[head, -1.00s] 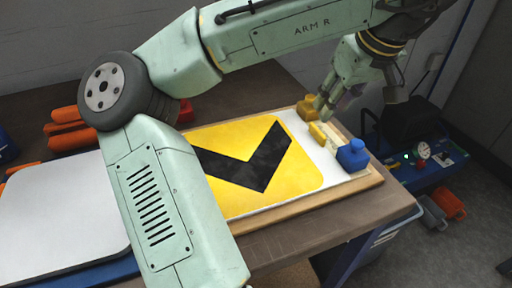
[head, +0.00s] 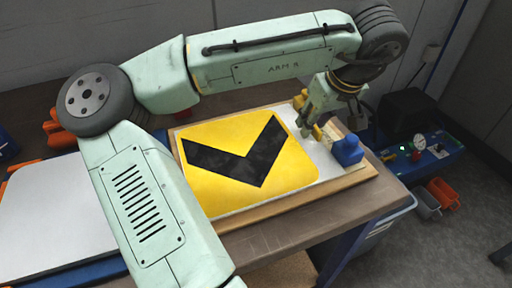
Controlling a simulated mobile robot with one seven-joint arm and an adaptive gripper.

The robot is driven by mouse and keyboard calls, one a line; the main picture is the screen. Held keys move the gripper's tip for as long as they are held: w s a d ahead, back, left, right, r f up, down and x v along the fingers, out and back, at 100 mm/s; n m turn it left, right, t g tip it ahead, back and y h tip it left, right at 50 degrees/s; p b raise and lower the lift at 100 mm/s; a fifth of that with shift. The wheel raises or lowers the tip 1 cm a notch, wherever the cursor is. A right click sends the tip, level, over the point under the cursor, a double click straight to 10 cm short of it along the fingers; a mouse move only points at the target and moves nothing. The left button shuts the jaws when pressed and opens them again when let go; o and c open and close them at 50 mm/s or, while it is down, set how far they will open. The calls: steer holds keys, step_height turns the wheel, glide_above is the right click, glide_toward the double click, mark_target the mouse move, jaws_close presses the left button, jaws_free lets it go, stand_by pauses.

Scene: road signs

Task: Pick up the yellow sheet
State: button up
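The yellow sheet (head: 215,135), with rounded corners and a black chevron, lies flat on a white board (head: 328,168) in a shallow wooden frame on the table. My arm crosses in front of its left side and hides part of the frame there. My gripper (head: 305,130) points down just beyond the sheet's upper right edge, close above the white strip. I cannot tell whether its fingers touch the sheet or how far apart they are.
A blue block (head: 347,151) and a small yellow block (head: 318,132) stand right of the sheet; another yellow block (head: 300,98) is behind. A white panel (head: 45,220) lies at the left. A blue unit with a gauge (head: 420,150) stands beyond the table's right edge.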

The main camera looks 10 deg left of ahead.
jaws_close()
steer(key=shift+r, duration=0.15)
stand_by(0.4)
